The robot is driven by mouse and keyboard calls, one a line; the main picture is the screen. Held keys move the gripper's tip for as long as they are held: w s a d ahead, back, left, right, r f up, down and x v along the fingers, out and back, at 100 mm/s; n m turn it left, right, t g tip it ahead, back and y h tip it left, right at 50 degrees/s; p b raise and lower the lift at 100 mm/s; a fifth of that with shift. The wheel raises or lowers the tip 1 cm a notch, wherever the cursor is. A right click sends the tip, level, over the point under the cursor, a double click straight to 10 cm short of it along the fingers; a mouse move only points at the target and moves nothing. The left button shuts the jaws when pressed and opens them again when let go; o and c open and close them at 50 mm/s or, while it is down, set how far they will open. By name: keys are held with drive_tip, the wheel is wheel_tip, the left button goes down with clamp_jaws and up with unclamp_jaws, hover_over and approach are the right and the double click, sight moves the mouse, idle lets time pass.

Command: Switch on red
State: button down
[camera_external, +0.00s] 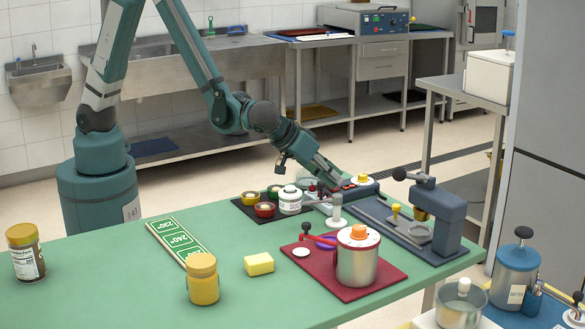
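My gripper (338,186) is low over the far right part of the green table, at a small dark device with red parts and a yellow knob (362,178). Its fingertips are too small and too mixed with the device to tell whether they are open or touching it. A red mat (374,292) lies nearer the front. On it stand a steel pot (357,266) with a red rim and an orange knob, a red lever (318,238) beside the pot, and a white disc (301,252). No switch is clear enough to read as on or off.
A blue-grey lever press (436,212) stands right of the gripper. Left of it, a dark mat holds small coloured bowls (265,209) and a white jar (290,200).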

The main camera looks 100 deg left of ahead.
drive_tip(key=shift+s+a+f, duration=0.25)
drive_tip(key=shift+s+f, duration=0.1)
drive_tip(key=shift+s, duration=0.15)
drive_tip(key=shift+r, duration=0.15)
drive_tip(key=shift+w+r+p, duration=0.15)
drive_tip(key=shift+r+p, duration=0.25)
drive_tip(key=shift+r, duration=0.1)
drive_tip(key=r, duration=0.1)
drive_tip(key=r+p, duration=0.1)
drive_tip(key=r, duration=0.1)
drive_tip(key=shift+w+d+r, duration=0.1)
drive_tip(key=shift+w+d, duration=0.05)
drive_tip(key=shift+w, duration=0.05)
drive_tip(key=w+d+p+v, duration=0.1)
drive_tip(key=p+v, duration=0.1)
drive_tip(key=v, duration=0.8)
drive_tip(key=shift+r, duration=0.1)
